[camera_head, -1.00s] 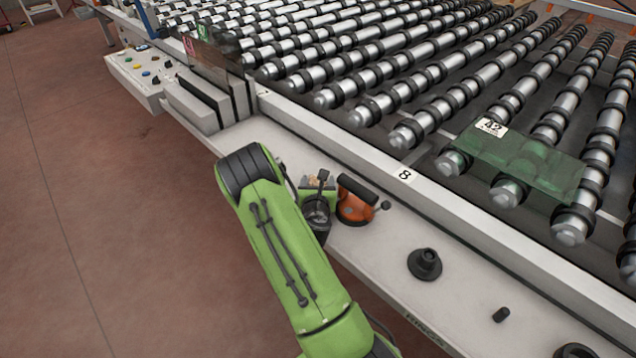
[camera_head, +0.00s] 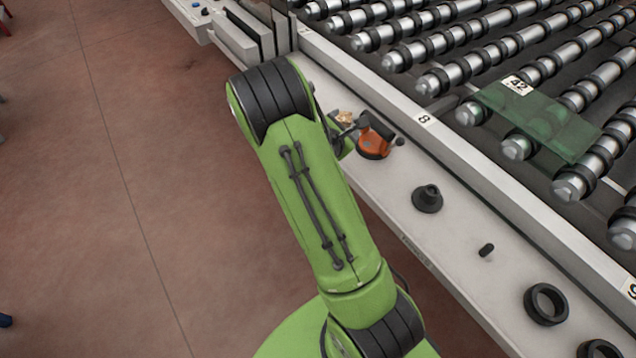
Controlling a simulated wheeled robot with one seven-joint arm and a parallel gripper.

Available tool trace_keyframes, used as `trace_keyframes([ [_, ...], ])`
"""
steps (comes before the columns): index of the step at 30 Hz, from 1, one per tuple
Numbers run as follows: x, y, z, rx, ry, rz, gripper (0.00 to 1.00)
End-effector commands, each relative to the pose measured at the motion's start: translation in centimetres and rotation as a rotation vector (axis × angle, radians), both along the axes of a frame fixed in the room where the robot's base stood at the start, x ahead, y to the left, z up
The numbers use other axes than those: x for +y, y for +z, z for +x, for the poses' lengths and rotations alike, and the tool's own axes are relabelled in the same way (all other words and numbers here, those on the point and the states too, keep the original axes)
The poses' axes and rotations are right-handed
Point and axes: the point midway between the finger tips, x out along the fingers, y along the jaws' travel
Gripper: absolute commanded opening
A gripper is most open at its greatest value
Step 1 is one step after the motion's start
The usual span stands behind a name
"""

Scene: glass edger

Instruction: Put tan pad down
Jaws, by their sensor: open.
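A small tan piece (camera_head: 344,117), likely the tan pad, shows on the pale ledge (camera_head: 395,178), just left of an orange suction holder (camera_head: 374,143) with a dark handle. It is tiny and partly covered, so I cannot tell exactly what it rests on. My gripper (camera_head: 349,131) is mostly hidden behind my green arm. Only a dark part of it shows, close beside the tan piece and the orange holder. It is open. I cannot tell whether it touches the pad.
A black stepped knob (camera_head: 427,198), a small black peg (camera_head: 486,250) and a black ring (camera_head: 546,303) stand along the ledge to the right. Behind a rail marked 8 (camera_head: 424,119) lie rollers with a green glass piece (camera_head: 539,121). The ledge between holder and knob is clear.

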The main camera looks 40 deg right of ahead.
Motion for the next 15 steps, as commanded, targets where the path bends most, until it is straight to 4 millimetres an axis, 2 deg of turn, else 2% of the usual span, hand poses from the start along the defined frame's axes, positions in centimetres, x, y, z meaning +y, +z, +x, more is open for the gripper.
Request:
trace_keyframes([
  [1, 0.8, 2.1, -0.8, -0.128, -0.096, 0.138, 0.66],
  [5, 4.5, 5.4, -3.5, -0.403, -0.35, 0.545, 0.66],
  [7, 7.5, 7.2, -5.2, -0.516, -0.477, 0.766, 0.66],
  [11, 14.0, 10.5, -9.3, -0.635, -0.683, 1.146, 0.66],
  [15, 20.9, 13.4, -15.6, -0.644, -0.873, 1.449, 0.66],
])
